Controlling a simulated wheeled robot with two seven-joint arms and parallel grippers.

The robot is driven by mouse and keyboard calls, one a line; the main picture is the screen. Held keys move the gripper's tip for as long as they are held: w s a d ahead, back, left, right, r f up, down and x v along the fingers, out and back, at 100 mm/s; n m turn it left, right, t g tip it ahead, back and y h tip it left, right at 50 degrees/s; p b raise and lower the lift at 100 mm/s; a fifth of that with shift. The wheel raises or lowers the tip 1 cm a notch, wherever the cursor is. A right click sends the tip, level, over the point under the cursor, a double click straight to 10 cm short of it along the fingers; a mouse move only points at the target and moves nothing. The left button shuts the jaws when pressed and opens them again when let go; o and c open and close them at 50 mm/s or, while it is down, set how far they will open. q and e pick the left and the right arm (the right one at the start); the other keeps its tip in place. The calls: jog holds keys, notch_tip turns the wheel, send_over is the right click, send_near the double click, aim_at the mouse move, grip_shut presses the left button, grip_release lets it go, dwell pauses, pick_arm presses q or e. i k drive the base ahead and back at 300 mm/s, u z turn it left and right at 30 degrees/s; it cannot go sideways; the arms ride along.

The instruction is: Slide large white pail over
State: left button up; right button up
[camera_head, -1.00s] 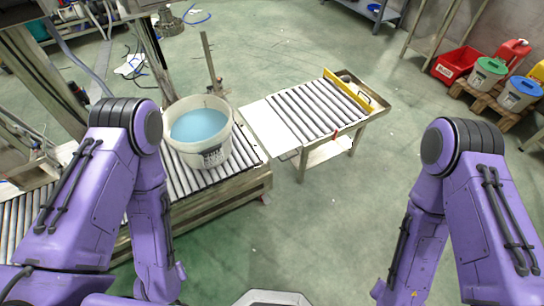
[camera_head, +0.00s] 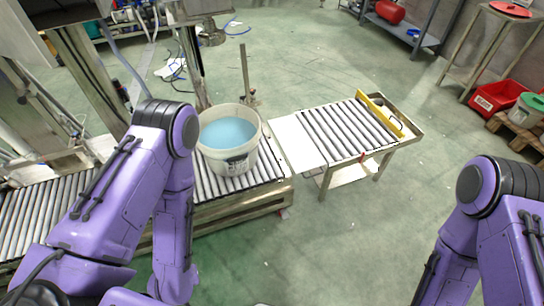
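The large white pail (camera_head: 232,162) stands upright near the right end of the roller conveyor (camera_head: 232,189). It is open on top and holds light blue liquid, with a dark printed label on its front. A roller cart (camera_head: 345,128) with a flat white plate (camera_head: 297,142) on its left side stands just right of the conveyor. My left arm is in front of the conveyor, left of the pail, and my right arm is at the lower right, well away from it. Neither gripper shows; both are below the frame.
A yellow stop bar (camera_head: 379,112) closes the cart's far right end. A thin upright post (camera_head: 245,72) stands behind the conveyor. A red crate (camera_head: 497,96) and a metal shelf (camera_head: 408,32) are at the upper right. The green floor right of the cart is clear.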

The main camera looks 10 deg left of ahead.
aim_at(227, 130)
jog(key=k, duration=0.5)
jog(key=u, duration=1.75)
jog(key=i, duration=1.25)
jog(key=z, duration=1.75)
